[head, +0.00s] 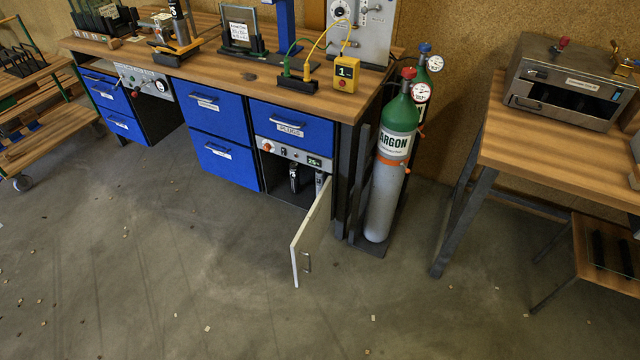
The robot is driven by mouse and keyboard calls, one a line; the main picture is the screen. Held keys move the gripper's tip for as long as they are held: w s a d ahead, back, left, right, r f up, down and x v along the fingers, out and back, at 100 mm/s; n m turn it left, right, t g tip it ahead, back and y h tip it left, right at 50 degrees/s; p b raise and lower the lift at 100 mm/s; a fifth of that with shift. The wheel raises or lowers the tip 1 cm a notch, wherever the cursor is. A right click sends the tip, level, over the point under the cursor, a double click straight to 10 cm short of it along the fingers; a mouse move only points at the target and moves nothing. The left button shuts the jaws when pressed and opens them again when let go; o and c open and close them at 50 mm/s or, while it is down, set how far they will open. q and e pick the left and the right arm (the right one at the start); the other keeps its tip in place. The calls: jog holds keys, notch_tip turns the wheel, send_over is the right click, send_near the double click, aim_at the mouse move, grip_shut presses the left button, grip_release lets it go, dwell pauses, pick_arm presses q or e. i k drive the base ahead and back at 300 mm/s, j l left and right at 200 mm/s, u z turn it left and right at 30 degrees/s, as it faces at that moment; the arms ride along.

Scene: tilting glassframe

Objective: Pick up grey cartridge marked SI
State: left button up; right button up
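Two small cartridge-like items stand inside the open lower compartment of the workbench. One is dark with a light lower part (294,179). The other is a greyer item (319,182) at the right, partly hidden by the open door. Any marking on them is too small to read, so I cannot tell whether either says SI. The white door (312,238) is swung out towards me, with a handle on it. A control panel (290,154) with a red knob and a green display sits above the compartment. Neither of my grippers is in view.
An ARGON cylinder (388,178) stands just right of the open door. Blue drawers (219,158) are left of the compartment. A second table (530,145) with a metal oven (570,84) is at the right. The floor (180,270) in front is clear apart from small scraps.

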aim_at(320, 175)
jog(key=i+j+z, duration=0.15)
jog(key=z, duration=0.2)
jog(key=i+j+z, duration=0.1)
jog(key=j+z, duration=0.2)
jog(key=i+j+z, duration=0.1)
jog(key=j, duration=0.45)
jog(key=i+j+z, duration=0.1)
jog(key=j, duration=0.4)
jog(key=i+j+z, duration=0.1)
jog(key=i+j, duration=0.15)
jog(key=j, duration=0.35)
jog(key=i+j+z, duration=0.1)
jog(key=j, duration=0.45)
jog(key=i+j+z, duration=0.1)
jog(key=j, duration=0.45)
